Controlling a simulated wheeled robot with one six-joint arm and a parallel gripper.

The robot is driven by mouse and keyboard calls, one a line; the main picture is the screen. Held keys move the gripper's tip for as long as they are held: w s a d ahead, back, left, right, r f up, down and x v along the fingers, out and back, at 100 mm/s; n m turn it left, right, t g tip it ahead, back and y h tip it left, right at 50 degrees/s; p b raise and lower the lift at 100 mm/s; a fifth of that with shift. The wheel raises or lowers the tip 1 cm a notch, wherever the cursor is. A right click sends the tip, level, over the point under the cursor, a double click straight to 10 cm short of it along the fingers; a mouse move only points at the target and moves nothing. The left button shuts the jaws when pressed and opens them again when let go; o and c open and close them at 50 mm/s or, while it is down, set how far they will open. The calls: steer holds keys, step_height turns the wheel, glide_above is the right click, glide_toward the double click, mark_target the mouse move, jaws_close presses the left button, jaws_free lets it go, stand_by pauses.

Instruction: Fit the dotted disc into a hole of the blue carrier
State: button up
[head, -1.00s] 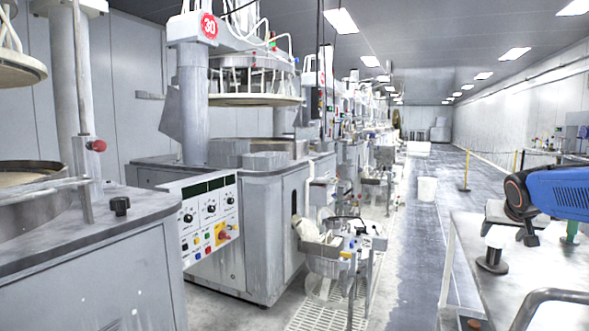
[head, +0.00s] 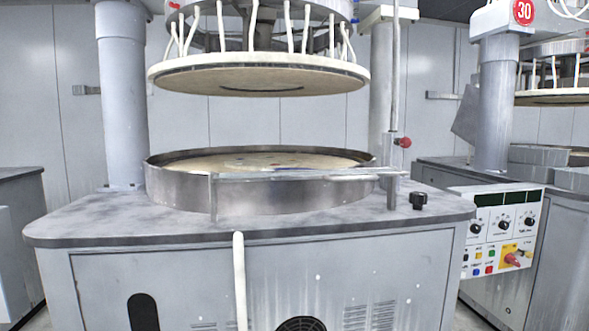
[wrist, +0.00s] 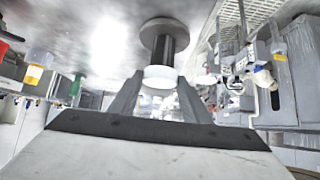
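My gripper (wrist: 160,94) shows in the wrist view with its two dark fingers apart and no disc visible between them. Beyond the fingertips a short black post with a white end (wrist: 160,76) stands on a grey surface; I cannot tell whether the fingertips touch it. In the head view a round platen (head: 205,165) lies inside a metal rim. Faint coloured marks show on it, seen at a low angle and too small to make out. I cannot make out the blue carrier or the dotted disc in either view.
A metal rim (head: 285,196) surrounds the platen, with a bar across its front right. A pale upper plate (head: 255,78) hangs above. A black knob (head: 418,200) and a red-knobbed rod (head: 392,150) stand on the right. A control panel (head: 505,240) is further right.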

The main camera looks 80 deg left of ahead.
steer(key=shift+r, duration=0.15)
steer(key=shift+c, duration=0.3)
steer(key=shift+r, duration=3.35)
